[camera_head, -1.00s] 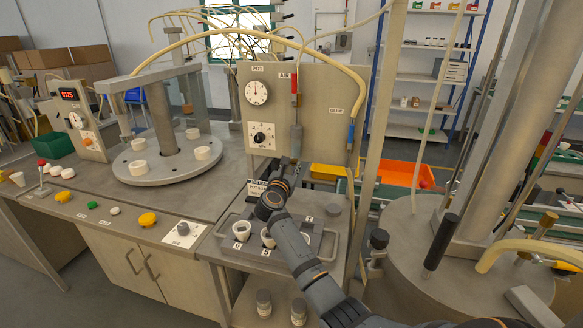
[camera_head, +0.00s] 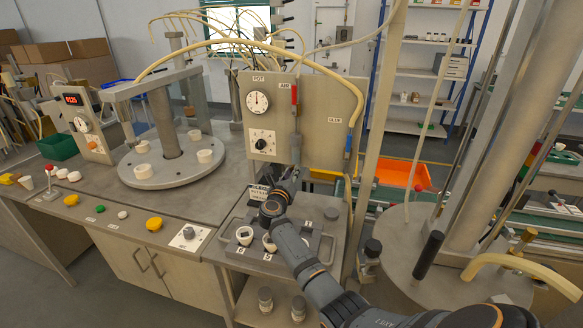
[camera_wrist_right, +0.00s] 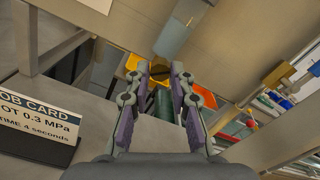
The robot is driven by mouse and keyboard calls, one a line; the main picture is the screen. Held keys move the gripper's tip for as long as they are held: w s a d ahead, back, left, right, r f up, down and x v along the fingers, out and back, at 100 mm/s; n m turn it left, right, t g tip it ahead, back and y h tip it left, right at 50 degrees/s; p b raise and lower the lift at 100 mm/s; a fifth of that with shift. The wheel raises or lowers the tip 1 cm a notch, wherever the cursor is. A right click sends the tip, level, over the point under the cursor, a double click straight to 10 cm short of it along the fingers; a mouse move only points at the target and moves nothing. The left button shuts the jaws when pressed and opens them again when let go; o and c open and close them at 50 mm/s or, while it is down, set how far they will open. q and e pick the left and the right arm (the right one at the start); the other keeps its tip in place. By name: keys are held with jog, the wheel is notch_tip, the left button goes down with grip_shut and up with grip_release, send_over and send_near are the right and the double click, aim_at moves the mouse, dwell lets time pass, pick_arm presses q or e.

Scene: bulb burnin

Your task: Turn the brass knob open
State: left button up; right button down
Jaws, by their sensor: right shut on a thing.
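My right gripper (camera_head: 291,172) is below the hanging grey barrel (camera_head: 296,149) on the panel front. My left gripper is not in view.
The panel (camera_head: 318,120) carries a gauge (camera_head: 257,102) and a black dial (camera_head: 262,142). A job card (camera_wrist_right: 36,118) stands left of my right gripper. White cups (camera_head: 245,236) sit in a tray under my arm. A black handle (camera_head: 436,246) rises from the pot (camera_head: 402,250).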

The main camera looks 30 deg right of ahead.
jog(key=shift+n+p, duration=3.5)
jog(key=shift+n, duration=1.5)
jog(key=c, duration=1.2)
grip_release()
jog(key=shift+o, duration=0.2)
jog(key=shift+a, duration=0.1)
